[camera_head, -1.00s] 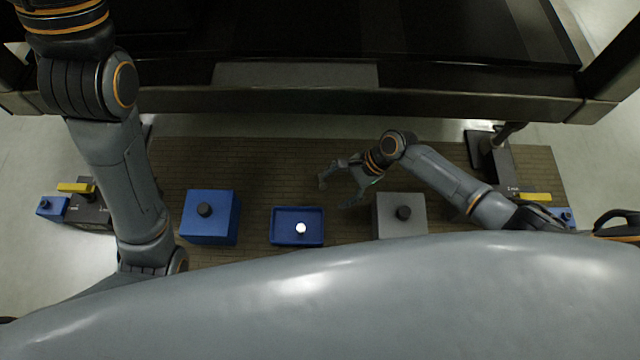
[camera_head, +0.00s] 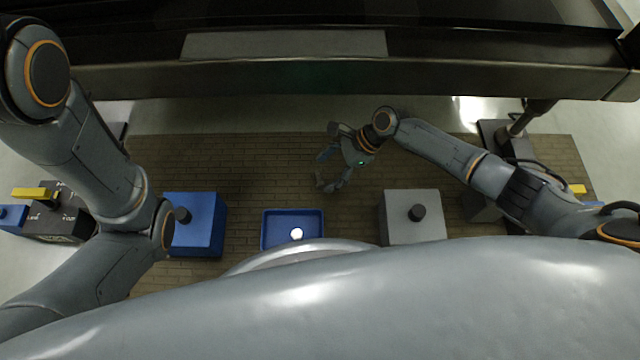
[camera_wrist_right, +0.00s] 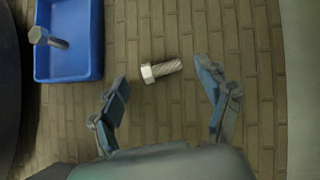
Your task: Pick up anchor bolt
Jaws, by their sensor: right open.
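A silver anchor bolt (camera_wrist_right: 161,70) with a hex head lies on its side on the brick-patterned surface. It lies between and just beyond the open fingers of my right gripper (camera_wrist_right: 161,80), not visibly touching them. In the head view my right gripper (camera_head: 325,172) hangs open and empty above and right of the blue tray; I cannot make out the loose bolt there.
A blue box (camera_head: 205,220) and a grey box (camera_head: 400,225), each with a dark knob on top, flank the blue tray (camera_head: 266,232). A dark machine beam (camera_head: 330,75) crosses the back. The brick-patterned surface (camera_head: 255,165) is clear around the right gripper.

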